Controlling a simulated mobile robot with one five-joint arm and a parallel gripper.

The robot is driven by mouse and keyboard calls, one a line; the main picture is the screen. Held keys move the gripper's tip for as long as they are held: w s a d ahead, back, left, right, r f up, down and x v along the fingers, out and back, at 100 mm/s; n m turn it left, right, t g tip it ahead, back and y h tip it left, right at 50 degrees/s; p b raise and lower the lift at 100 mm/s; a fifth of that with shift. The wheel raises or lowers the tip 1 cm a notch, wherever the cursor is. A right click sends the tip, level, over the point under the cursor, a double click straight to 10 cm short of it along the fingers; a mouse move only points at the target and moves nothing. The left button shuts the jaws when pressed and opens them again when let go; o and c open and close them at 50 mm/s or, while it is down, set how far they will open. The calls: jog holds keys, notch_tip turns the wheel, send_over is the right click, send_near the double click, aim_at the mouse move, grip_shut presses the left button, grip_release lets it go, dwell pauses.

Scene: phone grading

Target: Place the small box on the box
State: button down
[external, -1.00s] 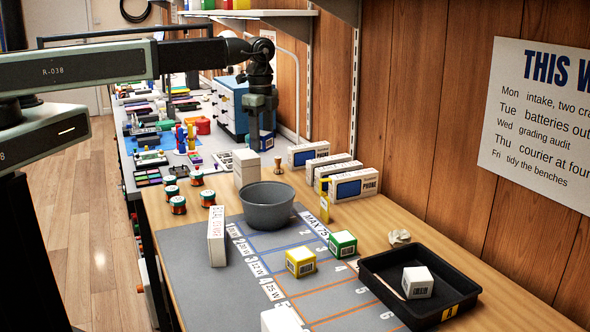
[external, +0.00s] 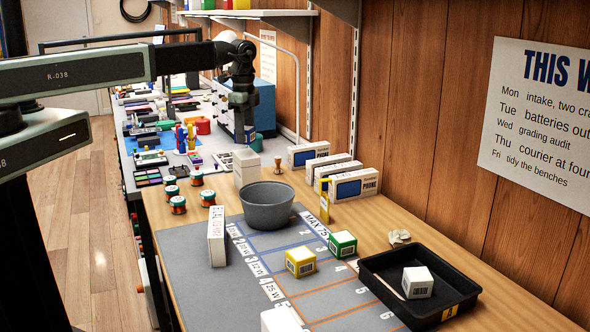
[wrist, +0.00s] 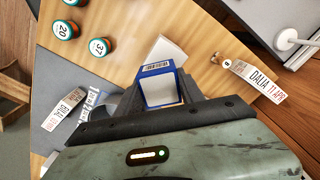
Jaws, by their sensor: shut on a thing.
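My gripper (external: 243,130) is raised over the far part of the bench. It is shut on a small box (wrist: 160,86) with white faces and blue edges, held between the fingers in the wrist view. In the external view the small box is mostly hidden by the gripper. A plain white box (external: 246,172) stands upright on the wood below the gripper, behind the grey bowl. In the wrist view the white box (wrist: 168,50) shows just beyond the small box, partly hidden by it. The small box appears apart from it.
A grey bowl (external: 267,207) stands in front of the white box. Several small jars (external: 178,204) are at its left. Phone boxes (external: 352,185) stand to the right. Yellow (external: 300,262) and green (external: 342,243) small boxes lie on the mat; a black tray (external: 387,302) is front right.

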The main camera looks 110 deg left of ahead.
notch_tip(320, 180, down, 4)
jog(key=b, duration=0.3)
jog(key=shift+r, duration=0.3)
jog(key=shift+f, duration=0.15)
jog(key=c, duration=0.7)
grip_release()
notch_tip(320, 180, up, 12)
jog(key=p, duration=1.2)
jog(key=shift+r+p, duration=0.25)
jog(key=shift+p, duration=0.1)
jog(key=shift+f, duration=0.15)
